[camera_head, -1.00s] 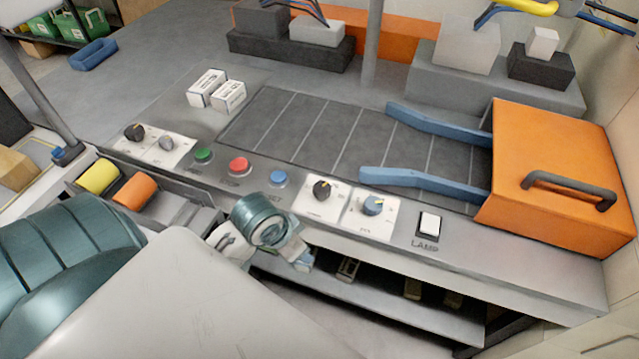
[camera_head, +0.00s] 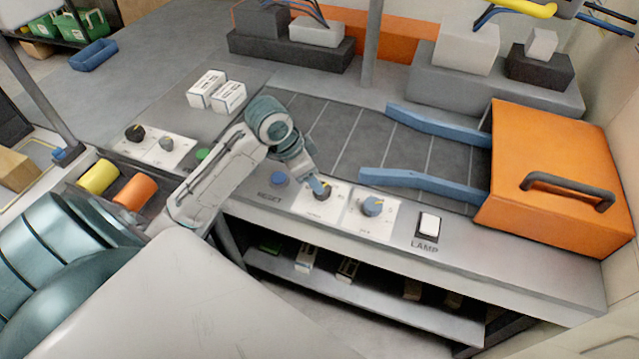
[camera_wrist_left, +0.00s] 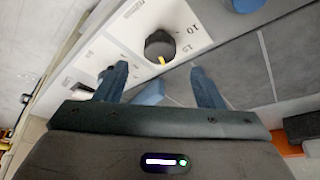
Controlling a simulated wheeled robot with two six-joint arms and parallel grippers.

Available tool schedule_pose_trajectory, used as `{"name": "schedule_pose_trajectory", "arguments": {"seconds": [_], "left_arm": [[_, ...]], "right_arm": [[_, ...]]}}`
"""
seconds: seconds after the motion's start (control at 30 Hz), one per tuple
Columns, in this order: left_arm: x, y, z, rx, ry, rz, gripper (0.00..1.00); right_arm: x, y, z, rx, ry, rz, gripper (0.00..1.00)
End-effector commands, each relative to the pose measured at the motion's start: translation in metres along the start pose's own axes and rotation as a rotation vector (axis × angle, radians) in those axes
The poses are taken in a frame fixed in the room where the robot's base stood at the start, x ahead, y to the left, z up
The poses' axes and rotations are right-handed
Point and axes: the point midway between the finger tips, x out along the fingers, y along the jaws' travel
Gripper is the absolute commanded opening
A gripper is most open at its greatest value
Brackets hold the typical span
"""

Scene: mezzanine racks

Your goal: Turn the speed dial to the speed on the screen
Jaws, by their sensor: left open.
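A black dial (camera_head: 322,190) with a yellow pointer mark sits on a white scale plate (camera_head: 311,209) on the grey console. In the left wrist view the dial (camera_wrist_left: 160,45) lies just ahead of my fingers, and its yellow mark points toward the gripper. Printed scale numbers show beside it, 10 among them. My left gripper (camera_wrist_left: 158,72) is open and empty, its two fingers spread either side of the dial's line and apart from it. In the head view my left gripper (camera_head: 318,182) is above the dial and partly covers it. I see no speed screen.
The blue reset button (camera_head: 279,179) is to the left. Blue guide rails (camera_head: 425,183) and an orange hood (camera_head: 560,175) stand right and behind.

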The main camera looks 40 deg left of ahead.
Motion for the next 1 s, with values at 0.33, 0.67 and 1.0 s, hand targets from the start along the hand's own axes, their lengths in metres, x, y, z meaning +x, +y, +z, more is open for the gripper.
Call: {"name": "schedule_pose_trajectory", "arguments": {"seconds": [0.33,0.67,1.0], "left_arm": [[0.055,0.001,0.0,-0.003,-0.001,0.003,0.62],[0.066,0.0,0.0,0.0,-0.001,-0.001,0.62],[0.065,0.0,0.001,0.0,-0.001,-0.001,0.18]], "right_arm": [[-0.007,0.005,-0.001,-0.002,0.0,0.005,0.36],[-0.007,0.005,-0.001,-0.002,0.0,0.004,0.36],[-0.007,0.002,-0.001,0.0,0.0,0.001,0.36]]}}
